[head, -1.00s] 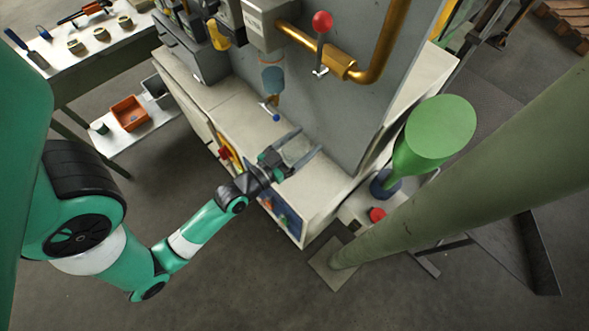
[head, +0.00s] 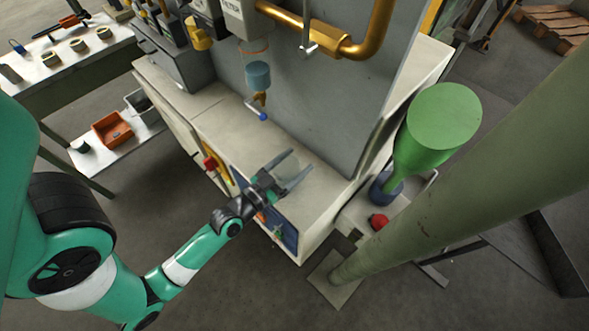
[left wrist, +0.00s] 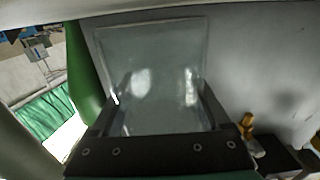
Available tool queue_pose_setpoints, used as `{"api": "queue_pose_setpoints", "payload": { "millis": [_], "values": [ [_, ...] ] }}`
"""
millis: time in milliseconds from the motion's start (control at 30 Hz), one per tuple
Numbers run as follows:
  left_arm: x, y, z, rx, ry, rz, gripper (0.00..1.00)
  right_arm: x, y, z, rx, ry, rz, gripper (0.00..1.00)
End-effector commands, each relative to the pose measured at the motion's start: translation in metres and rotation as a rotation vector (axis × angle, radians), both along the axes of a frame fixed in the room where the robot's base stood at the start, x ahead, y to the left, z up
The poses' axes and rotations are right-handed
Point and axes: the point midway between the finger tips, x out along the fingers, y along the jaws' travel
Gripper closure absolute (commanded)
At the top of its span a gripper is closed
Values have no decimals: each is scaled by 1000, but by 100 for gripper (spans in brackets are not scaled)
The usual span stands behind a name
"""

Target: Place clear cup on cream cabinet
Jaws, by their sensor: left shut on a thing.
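The clear cup (left wrist: 152,72) fills the middle of the left wrist view, between the two dark fingers of my left gripper. In the head view my left gripper (head: 288,178) is shut on the clear cup (head: 287,168), which is faint and see-through there. The gripper holds it over the pale top of the cream cabinet (head: 230,118), near the front edge. I cannot tell whether the cup touches the top. My right gripper is not in view.
A grey panel with a brass pipe (head: 358,48) rises behind the cabinet top. A blue-handled valve (head: 262,115) hangs over it. A green funnel-like object (head: 443,118) and a green column (head: 480,185) stand at the right. The cabinet top around the gripper is clear.

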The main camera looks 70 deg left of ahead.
Motion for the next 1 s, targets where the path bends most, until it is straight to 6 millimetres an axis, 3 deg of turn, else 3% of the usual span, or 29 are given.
{"api": "queue_pose_setpoints", "payload": {
  "millis": [33, 433, 467, 533, 867, 1000],
  "values": [
    [0, 0, -9, 0, -1, 0, 76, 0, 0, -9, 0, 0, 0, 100],
    [0, 0, -11, 1, -2, 0, 76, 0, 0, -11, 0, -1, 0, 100],
    [0, 0, -9, 0, -1, 0, 15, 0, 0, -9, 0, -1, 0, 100],
    [0, 0, -9, 0, -1, 0, 3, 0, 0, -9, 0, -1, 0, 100],
    [-1, -1, -9, 0, -1, 0, 0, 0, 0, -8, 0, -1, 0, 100],
    [-21, -10, -14, -2, 0, 1, 0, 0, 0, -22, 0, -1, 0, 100]
  ]
}}
